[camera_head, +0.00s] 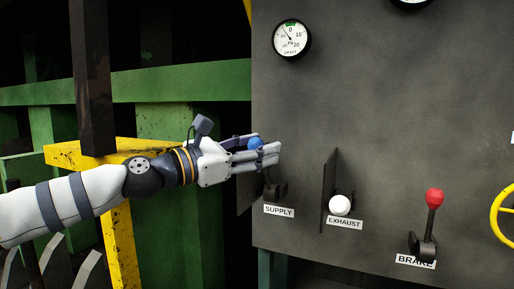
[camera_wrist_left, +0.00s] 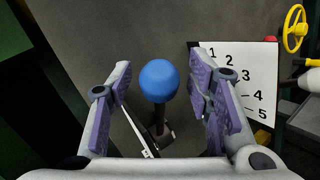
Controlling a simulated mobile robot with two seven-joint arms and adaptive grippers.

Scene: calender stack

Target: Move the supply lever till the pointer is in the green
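The supply lever has a blue ball knob (camera_head: 255,144) and a dark base (camera_head: 275,191) above the SUPPLY label (camera_head: 279,211). My left gripper (camera_head: 267,150) is at the knob. In the left wrist view the blue knob (camera_wrist_left: 159,81) stands between the two purple-padded fingers, with visible gaps on both sides, so the gripper is open around it. The draft gauge (camera_head: 291,39) is at the panel's upper left. Its green mark (camera_head: 291,23) is at the top near 0. The thin pointer appears to point up and left, just left of the green. My right gripper is out of view.
The exhaust lever's white knob (camera_head: 339,205) is right of the supply lever, beside an upright plate (camera_head: 330,184). In the left wrist view a plate numbered 1 to 5 (camera_wrist_left: 222,88) stands right of the fingers. The red brake knob (camera_head: 434,197) and yellow handwheel (camera_head: 497,213) are farther right.

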